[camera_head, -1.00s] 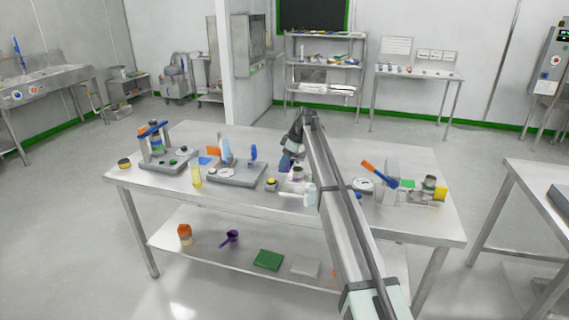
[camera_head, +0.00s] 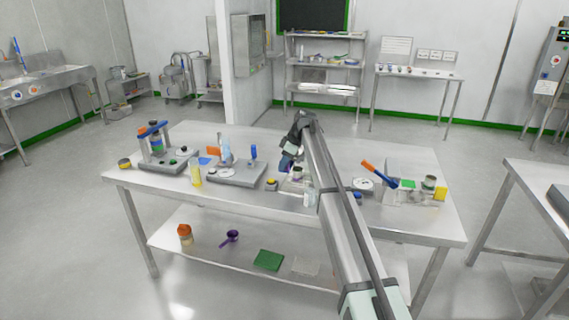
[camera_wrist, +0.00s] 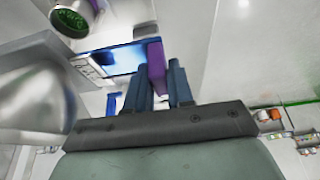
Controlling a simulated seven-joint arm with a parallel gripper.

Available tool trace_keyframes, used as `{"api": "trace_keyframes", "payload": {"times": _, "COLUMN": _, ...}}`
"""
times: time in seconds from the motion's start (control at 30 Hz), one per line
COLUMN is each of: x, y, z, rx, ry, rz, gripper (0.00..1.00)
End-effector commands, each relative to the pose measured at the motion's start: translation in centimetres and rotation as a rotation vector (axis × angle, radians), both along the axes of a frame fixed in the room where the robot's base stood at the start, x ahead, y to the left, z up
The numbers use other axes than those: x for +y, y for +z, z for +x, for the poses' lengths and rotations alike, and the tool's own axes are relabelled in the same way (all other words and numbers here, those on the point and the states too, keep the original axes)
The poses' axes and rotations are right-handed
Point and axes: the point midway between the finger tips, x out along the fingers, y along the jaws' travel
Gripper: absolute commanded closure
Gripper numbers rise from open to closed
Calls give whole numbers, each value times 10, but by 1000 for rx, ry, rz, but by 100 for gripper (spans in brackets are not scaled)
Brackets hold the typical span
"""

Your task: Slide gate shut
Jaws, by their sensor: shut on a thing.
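A slide gate shows in the wrist view as a flat blue plate (camera_wrist: 118,58) with a purple upright tab (camera_wrist: 156,66) at its right end. My gripper (camera_wrist: 160,80) has its two dark blue fingers on either side of the tab and is shut on it. The plate runs left from the tab across a pale body (camera_wrist: 92,72); how far it sits in its slot cannot be told. In the head view my gripper (camera_head: 288,161) is low over the table's middle, partly behind my arm, and the gate's details are too small to make out.
The steel table (camera_head: 240,205) holds a grey base with a dial (camera_head: 235,174) to the left and an orange-and-blue handled tool (camera_head: 380,176) to the right. In the wrist view a round green-filled cup (camera_wrist: 72,17) is near the plate.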

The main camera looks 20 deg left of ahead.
Motion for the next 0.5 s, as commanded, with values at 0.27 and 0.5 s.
{"api": "trace_keyframes", "payload": {"times": 0.27, "x": 0, "y": 0, "z": 0, "rx": 0, "ry": 0, "rz": 0, "gripper": 100}}
{"api": "trace_keyframes", "payload": {"times": 0.5, "x": -23, "y": 0, "z": -1, "rx": -1, "ry": -1, "rz": 0, "gripper": 100}}
